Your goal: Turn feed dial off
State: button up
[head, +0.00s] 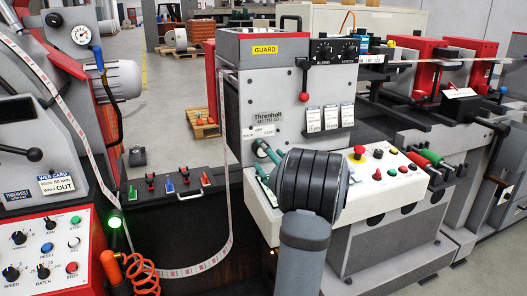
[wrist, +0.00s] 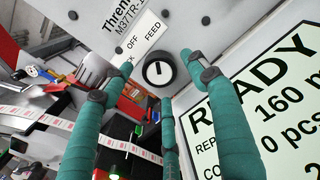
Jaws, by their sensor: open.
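The feed dial (wrist: 159,70) is a round black knob with a white mark on the pale machine face. The white mark stands nearly upright in the wrist view, its upper end toward the word FEED on the label plate (wrist: 137,44); OFF lies up and left of the dial. My gripper (wrist: 153,75) has teal fingers spread open around the dial, one on each side and one below. I cannot tell whether any finger touches it. In the head view my gripper (head: 262,165) is at the machine face below the small label (head: 258,132), and the dial is hidden.
A READY display (wrist: 270,110) lies close at the right in the wrist view. In the head view, a lever with a red knob (head: 304,96) hangs above right, a white button panel (head: 378,178) stands right, and the label web (head: 225,200) hangs left of my gripper.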

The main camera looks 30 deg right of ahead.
aim_at(263, 152)
jog(key=shift+w, duration=1.5)
jog(key=shift+c, duration=0.9)
jog(key=c, duration=1)
jog(key=shift+f, duration=0.1)
jog(key=shift+f+n+b, duration=0.1)
jog(key=shift+n+b, duration=0.2)
jog(key=n+b, duration=0.3)
jog(key=shift+f+n+b, duration=0.15)
jog(key=shift+n+b, duration=0.15)
jog(key=shift+b, duration=0.05)
jog(key=n+b, duration=0.3)
jog(key=shift+d+b, duration=0.1)
jog(key=shift+b, duration=0.3)
jog(key=shift+s+r+n, duration=0.1)
jog(key=shift+r+n, duration=0.1)
jog(key=shift+n, duration=0.2)
